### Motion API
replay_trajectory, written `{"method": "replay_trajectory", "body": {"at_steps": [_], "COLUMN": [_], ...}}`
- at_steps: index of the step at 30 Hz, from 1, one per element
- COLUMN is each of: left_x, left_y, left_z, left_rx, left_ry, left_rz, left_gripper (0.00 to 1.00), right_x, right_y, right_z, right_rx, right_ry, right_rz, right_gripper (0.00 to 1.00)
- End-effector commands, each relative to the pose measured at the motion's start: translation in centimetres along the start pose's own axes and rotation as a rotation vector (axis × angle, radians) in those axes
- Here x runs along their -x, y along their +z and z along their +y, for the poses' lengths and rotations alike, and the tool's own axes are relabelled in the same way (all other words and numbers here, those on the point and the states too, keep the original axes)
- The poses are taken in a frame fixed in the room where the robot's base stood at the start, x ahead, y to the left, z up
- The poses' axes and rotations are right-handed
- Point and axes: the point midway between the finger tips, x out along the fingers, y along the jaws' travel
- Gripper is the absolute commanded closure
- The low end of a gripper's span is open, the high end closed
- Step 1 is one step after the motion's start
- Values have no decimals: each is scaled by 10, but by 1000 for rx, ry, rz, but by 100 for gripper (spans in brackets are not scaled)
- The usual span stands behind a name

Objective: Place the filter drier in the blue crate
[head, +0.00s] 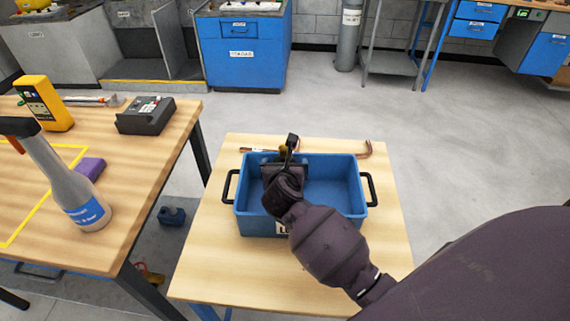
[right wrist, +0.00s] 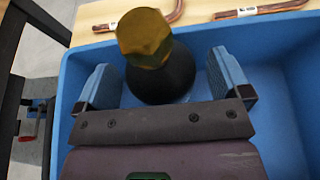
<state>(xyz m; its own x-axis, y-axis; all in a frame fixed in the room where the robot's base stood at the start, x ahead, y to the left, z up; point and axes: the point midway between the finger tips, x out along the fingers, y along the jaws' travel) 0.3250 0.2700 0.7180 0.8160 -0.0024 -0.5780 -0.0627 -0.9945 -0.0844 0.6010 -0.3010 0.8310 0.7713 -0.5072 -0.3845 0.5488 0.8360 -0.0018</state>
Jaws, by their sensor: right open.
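The blue crate (head: 335,190) with black side handles sits on the small wooden table. My right gripper (head: 280,160) reaches down over the left part of the crate; its arm hides part of the crate's front. In the right wrist view its two blue fingers (right wrist: 165,82) are spread apart. The filter drier (right wrist: 160,75), a dark rounded body with a brass hex end toward the camera, is between them, with a gap on each side. It appears within the crate walls; its contact with the floor is hidden. My left gripper is not in view.
Copper tube pieces (head: 365,150) lie behind the crate on the small table (head: 205,270). A larger workbench (head: 150,160) at left holds a spray bottle (head: 75,190), a yellow meter (head: 45,103) and a grey device (head: 146,116). Floor to the right is clear.

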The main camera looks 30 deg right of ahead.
Motion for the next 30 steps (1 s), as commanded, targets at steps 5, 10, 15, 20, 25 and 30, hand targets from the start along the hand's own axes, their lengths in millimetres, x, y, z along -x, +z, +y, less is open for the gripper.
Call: {"method": "replay_trajectory", "body": {"at_steps": [5,10,15,20,25,30], "left_x": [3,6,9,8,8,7], "left_y": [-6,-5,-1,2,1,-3], "left_z": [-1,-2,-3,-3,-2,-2], "left_rx": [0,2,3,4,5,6], "left_ry": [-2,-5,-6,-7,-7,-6], "left_rz": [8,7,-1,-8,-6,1], "left_gripper": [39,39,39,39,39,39], "right_x": [35,68,92,105,109,108], "right_y": [2,1,1,1,0,0], "right_z": [0,0,0,0,0,0], "right_rx": [-5,-5,-4,-2,-2,-1], "right_ry": [3,2,1,1,0,0], "right_rz": [-1,1,0,-1,0,-1], "right_gripper": [5,5,5,5,5,5]}}
